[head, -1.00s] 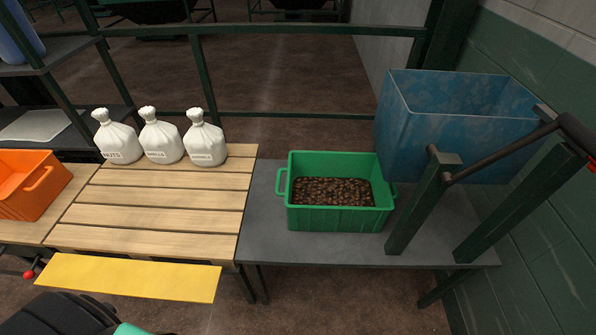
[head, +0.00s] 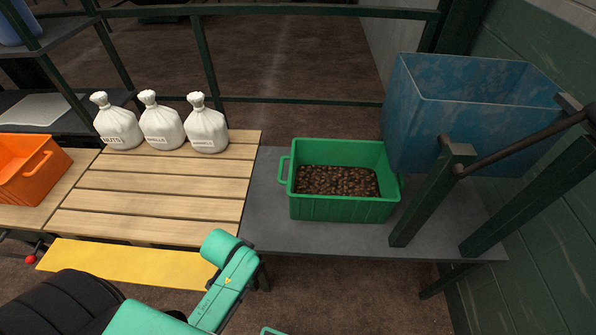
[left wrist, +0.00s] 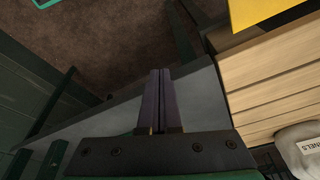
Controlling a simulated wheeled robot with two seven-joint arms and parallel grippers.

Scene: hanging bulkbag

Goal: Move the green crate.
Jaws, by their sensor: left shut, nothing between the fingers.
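The green crate (head: 345,208) stands upright on the grey table (head: 262,225), filled with brown, nut-like pieces (head: 337,181). It has a handle at its left end. In the left wrist view my left gripper (left wrist: 161,73) is shut and empty, its two dark fingers side by side over the grey table (left wrist: 205,95). My right gripper is not in view.
A blue bin (head: 480,115) stands behind and right of the crate, with dark green posts (head: 430,195) close to the crate's right side. Left are a slatted wooden top (head: 160,195), several white bags (head: 160,125), an orange crate (head: 32,170) and a yellow strip (head: 125,262). The slats are mostly bare.

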